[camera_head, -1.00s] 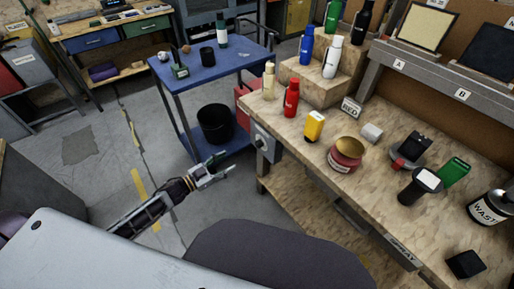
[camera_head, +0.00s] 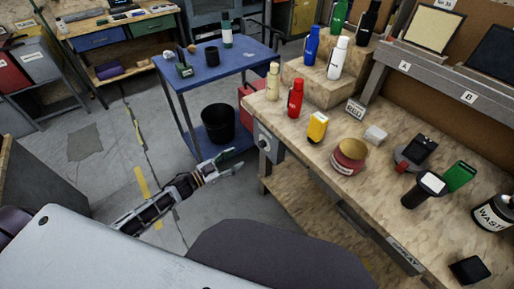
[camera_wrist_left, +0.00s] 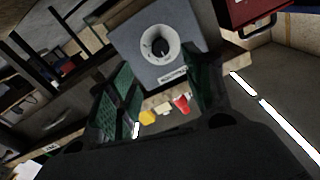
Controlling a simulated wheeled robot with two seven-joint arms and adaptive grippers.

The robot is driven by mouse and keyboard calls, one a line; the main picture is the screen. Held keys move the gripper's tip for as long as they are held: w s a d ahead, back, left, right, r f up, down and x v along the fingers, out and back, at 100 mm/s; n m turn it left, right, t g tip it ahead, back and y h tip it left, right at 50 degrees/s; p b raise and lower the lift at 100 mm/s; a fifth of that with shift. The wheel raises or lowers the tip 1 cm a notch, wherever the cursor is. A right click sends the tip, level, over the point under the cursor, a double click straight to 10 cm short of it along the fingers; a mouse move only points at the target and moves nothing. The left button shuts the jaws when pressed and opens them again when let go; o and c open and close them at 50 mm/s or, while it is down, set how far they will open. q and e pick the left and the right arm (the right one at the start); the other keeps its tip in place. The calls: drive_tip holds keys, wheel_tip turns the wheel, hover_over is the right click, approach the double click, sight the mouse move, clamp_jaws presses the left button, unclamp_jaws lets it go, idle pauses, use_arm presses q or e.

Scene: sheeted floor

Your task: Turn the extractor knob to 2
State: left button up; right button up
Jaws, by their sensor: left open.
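The extractor knob (camera_wrist_left: 160,47) is a small dark knob in the middle of a white round dial on a grey box (camera_wrist_left: 133,54). The box (camera_head: 268,150) also shows in the head view, fixed to the left end of the workbench. The knob's setting is too small to read. My left gripper (camera_head: 235,160) is open and empty, to the left of the box and apart from it. In the left wrist view its green-padded fingers (camera_wrist_left: 160,72) stand apart, with the dial ahead between and beyond them. My right gripper is not in view.
The wooden workbench (camera_head: 287,145) holds bottles, a red jar (camera_head: 348,158) and a yellow container (camera_head: 317,126). A blue cart (camera_head: 215,75) with a black bin (camera_head: 218,123) stands behind my left gripper. Free floor lies to the left.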

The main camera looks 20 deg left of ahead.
sight(260, 146)
use_arm(q)
drive_tip(key=shift+b+x, duration=0.4)
drive_tip(key=shift+x, duration=4.85)
drive_tip(key=shift+w+d, duration=0.35)
drive_tip(key=shift+w, duration=0.05)
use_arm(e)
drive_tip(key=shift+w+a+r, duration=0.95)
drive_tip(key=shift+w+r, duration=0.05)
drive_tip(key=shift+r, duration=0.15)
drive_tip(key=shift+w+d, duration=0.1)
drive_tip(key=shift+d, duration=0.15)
